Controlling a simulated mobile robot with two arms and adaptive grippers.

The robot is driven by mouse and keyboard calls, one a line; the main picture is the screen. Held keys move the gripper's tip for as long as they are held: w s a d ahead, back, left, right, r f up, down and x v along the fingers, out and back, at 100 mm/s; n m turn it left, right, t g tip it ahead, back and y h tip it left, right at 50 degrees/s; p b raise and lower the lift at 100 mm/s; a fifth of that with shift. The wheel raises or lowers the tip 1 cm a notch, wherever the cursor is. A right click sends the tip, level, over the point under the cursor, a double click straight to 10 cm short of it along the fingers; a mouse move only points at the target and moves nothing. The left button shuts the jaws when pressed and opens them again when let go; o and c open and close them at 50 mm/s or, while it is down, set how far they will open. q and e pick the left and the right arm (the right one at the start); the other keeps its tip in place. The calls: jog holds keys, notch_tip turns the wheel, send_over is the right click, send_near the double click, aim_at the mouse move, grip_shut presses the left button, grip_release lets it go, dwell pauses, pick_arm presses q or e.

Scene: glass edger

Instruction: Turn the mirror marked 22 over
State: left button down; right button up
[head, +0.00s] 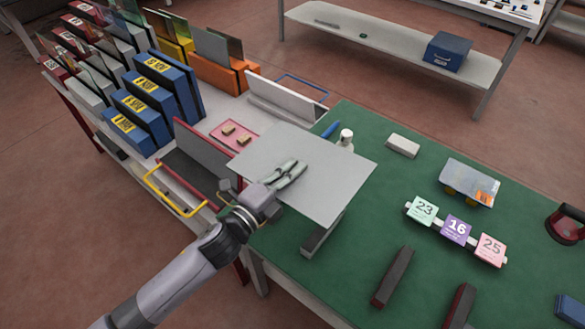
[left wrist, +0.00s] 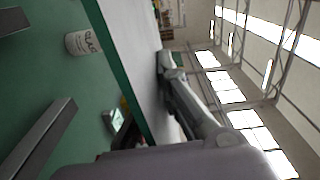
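A flat grey sheet (head: 325,175), which looks like the mirror, is roughly level above the left part of the green table. No mark 22 shows on its upper face. My left gripper (head: 288,172) is at its near left edge, one finger lying over the upper face; the second finger shape beside it may be a reflection. The left wrist view shows the sheet (left wrist: 135,55) nearly edge-on with a finger (left wrist: 172,80) on its upper side. The gripper appears shut on the sheet; the underside is hidden. My right gripper is not in view.
A grey bar (head: 320,237) stands under the sheet. Blue racks (head: 150,95) stand left.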

pick_arm(q)
jog(key=n, duration=0.2)
jog(key=n+p, duration=0.1)
jog(key=n, duration=0.1)
jog(key=shift+r, duration=0.35)
jog(key=n+p, duration=0.2)
jog(key=n, duration=0.2)
jog(key=shift+d, duration=0.1)
jog(key=n+p, duration=0.1)
jog(key=n, duration=0.4)
jog(key=shift+p, duration=0.35)
jog(key=n+p, duration=0.1)
jog(key=n, duration=0.3)
jog(key=shift+f, duration=0.1)
jog(key=n, duration=0.5)
jog(key=shift+s+f, duration=0.1)
jog(key=n, duration=0.4)
jog(key=shift+d+n, duration=0.1)
jog(key=shift+n, duration=0.3)
jog(key=n, duration=0.4)
jog(key=shift+f, duration=0.1)
jog(key=n+b, duration=0.1)
jog(key=n, duration=0.3)
jog(key=shift+n, duration=0.4)
notch_tip(320, 180, down, 15)
jog(key=b, duration=1.5)
jog(key=shift+f, duration=0.2)
jog(key=shift+f+b, duration=1.1)
jog(key=shift+f, duration=0.05)
